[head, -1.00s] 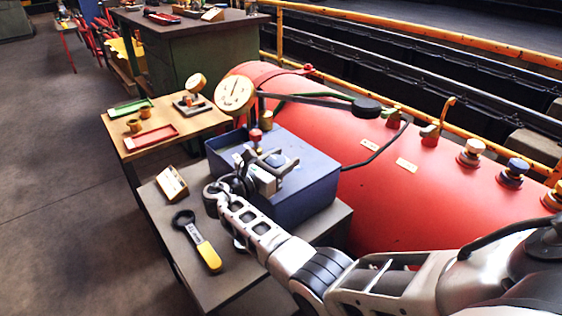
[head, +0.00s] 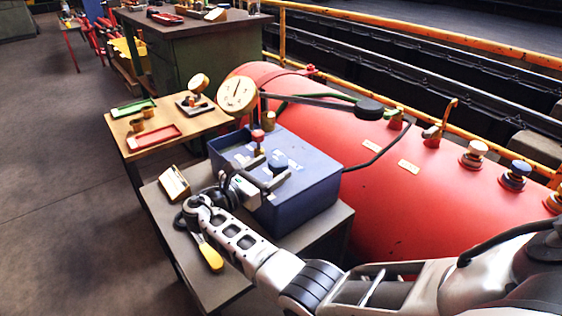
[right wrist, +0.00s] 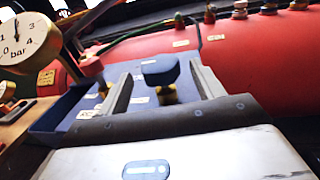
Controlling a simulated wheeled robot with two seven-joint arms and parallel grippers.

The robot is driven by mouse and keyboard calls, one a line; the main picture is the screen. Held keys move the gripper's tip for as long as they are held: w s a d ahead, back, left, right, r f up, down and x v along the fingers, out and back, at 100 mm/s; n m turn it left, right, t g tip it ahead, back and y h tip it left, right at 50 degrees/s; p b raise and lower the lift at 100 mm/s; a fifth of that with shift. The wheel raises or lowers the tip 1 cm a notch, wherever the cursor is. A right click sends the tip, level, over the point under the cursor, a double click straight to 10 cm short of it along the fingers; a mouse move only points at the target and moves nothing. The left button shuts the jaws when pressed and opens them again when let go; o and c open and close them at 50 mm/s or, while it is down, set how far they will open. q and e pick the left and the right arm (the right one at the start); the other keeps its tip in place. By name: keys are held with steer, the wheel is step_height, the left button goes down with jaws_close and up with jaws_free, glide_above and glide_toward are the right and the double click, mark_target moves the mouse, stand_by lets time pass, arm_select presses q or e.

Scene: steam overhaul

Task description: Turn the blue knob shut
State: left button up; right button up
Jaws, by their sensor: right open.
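The blue knob (head: 278,160) stands upright on a brass stem on top of the blue box (head: 315,184). In the right wrist view the knob (right wrist: 160,69) shows between my two fingers, towards their tips, with gaps on both sides. My right gripper (head: 271,172) is open and empty. It reaches over the box top from the near left side, its fingers pointing at the knob; it also shows in the right wrist view (right wrist: 161,84). I cannot tell exactly how far the tips reach around the stem. My left gripper is not in view.
A red knob (head: 257,136) stands on the box behind my gripper. A pressure gauge (head: 237,95) stands behind it. A yellow-handled tool (head: 211,257) lies on the bench (head: 225,285), partly under my arm. A red tank (head: 400,200) with capped valves fills the right.

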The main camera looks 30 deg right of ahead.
steer(key=v, duration=1)
steer(key=shift+a, duration=0.35)
steer(key=shift+s, duration=0.15)
